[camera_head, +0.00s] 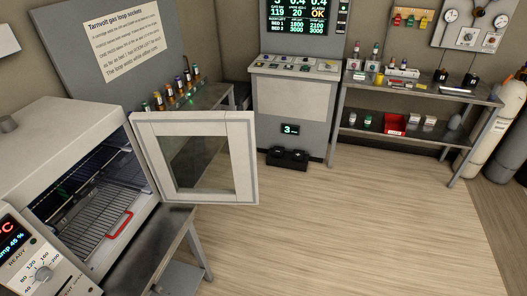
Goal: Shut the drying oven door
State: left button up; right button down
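The drying oven (75,125) is a white box at the left of the head view, standing on a dark metal table. Its door (242,160), a white frame around a dark glass pane (193,160), stands wide open and reaches out to the right. Inside the oven are wire racks (95,215), and a red handle-shaped piece (120,225) shows at the front of the lower rack. The oven's control panel (35,270) has red and blue digits and a dial. Neither of my grippers shows in the view.
The oven's table (175,240) has bare top right of the oven. Behind the door a bench holds several small bottles (180,90). A grey console (290,100) and a metal shelf (420,90) stand at the back. Gas cylinders (500,125) stand far right. The wooden floor (350,220) is clear.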

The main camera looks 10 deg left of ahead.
aim_at(239, 127)
jog(key=i+l+z, duration=0.3)
jog(key=i+z, duration=0.15)
jog(key=i+l+z, duration=0.15)
jog(key=i+z, duration=0.3)
jog(key=i+u, duration=0.25)
jog(key=i, duration=0.15)
jog(key=i+l+u, duration=0.15)
jog(key=i+u, duration=0.15)
jog(key=i, duration=0.1)
